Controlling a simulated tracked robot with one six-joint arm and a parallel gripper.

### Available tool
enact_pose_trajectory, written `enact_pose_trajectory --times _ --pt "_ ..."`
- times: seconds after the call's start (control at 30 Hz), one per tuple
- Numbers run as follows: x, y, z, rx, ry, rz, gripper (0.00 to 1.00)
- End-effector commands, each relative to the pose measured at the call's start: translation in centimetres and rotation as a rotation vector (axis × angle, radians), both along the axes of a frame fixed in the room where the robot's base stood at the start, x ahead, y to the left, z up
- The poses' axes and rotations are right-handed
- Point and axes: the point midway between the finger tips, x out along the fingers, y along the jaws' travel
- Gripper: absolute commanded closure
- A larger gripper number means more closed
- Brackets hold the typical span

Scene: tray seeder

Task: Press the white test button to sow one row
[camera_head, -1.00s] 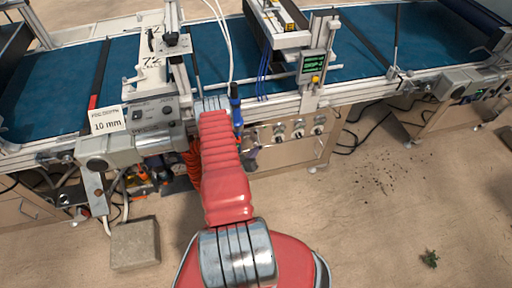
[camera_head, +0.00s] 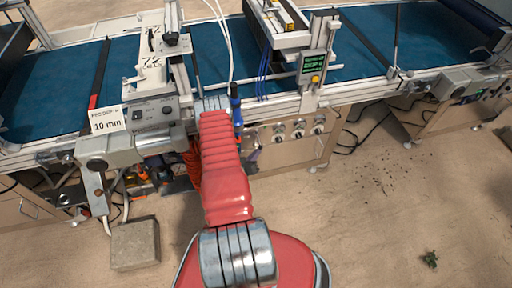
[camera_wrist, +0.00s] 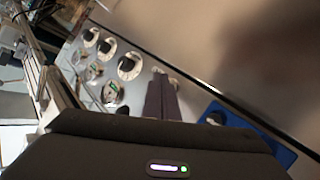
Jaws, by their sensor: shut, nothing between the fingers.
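My gripper (camera_wrist: 163,78) shows in the wrist view with its two dark fingers together and nothing between them. The fingers point at the pale control panel (camera_wrist: 138,90), with the tips close to its edge beside the round knobs. A small pale spot shows at the fingertips, but I cannot tell whether it is the white test button or whether the tips touch it. In the head view the knob panel (camera_head: 262,135) is on the front of the seeder, right of my red arm.
Several black knobs (camera_wrist: 127,65) stand out from the panel. A blue part (camera_wrist: 231,121) is right of the fingers. A display (camera_head: 314,65) with a yellow button below it stands above the panel. A grey block (camera_head: 135,245) lies on the floor; the floor at right is mostly clear.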

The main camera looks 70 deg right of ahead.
Motion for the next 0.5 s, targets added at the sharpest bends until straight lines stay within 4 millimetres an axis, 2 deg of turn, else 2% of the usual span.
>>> enact_pose_trajectory --times 0.5 --pt "-0.49 0.79 -0.09 0.003 0.001 -0.001 1.00"
